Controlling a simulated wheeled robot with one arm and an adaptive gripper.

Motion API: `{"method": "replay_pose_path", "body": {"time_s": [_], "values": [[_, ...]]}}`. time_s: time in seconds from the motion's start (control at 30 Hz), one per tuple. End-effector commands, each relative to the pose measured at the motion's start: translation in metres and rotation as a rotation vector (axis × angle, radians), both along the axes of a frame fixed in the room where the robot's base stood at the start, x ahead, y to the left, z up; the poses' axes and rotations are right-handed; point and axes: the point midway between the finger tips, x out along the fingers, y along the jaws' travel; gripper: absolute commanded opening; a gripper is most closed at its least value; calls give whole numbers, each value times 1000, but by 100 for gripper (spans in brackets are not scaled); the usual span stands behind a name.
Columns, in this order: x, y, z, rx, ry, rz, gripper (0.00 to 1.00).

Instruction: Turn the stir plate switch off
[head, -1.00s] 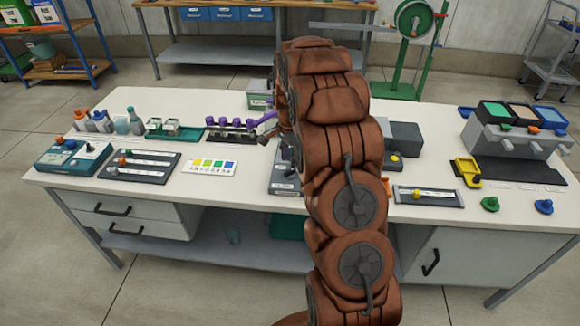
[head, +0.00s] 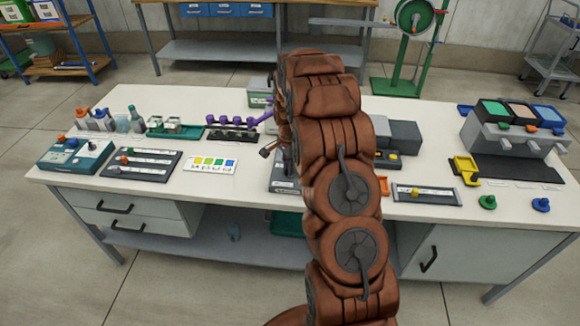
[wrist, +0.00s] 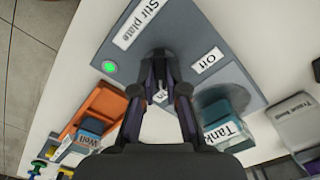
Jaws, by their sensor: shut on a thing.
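The stir plate (wrist: 198,35) is a grey panel with a "Stir plate" label, a lit green lamp (wrist: 109,67) and an "Off" label (wrist: 207,60). A partly hidden label, seemingly "On" (wrist: 161,96), shows between my fingers. My gripper (wrist: 158,56) is over the panel, its fingertips closed together on the switch between these labels. The fingertips hide the switch, so its exact position cannot be told. In the head view my arm covers most of the stir plate (head: 284,186) and the gripper.
In the wrist view, a blue "Tank" container (wrist: 222,128) stands close to the right finger. An orange holder (wrist: 98,108) with a blue "Well" container (wrist: 88,132) is at left. A grey block (head: 405,134) stands right of my arm.

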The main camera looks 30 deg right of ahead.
Motion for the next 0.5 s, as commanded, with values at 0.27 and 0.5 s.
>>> {"method": "replay_pose_path", "body": {"time_s": [0.27,0.5], "values": [[-1,0,0,0,2,0,0],[-1,0,-2,0,1,26,0]]}}
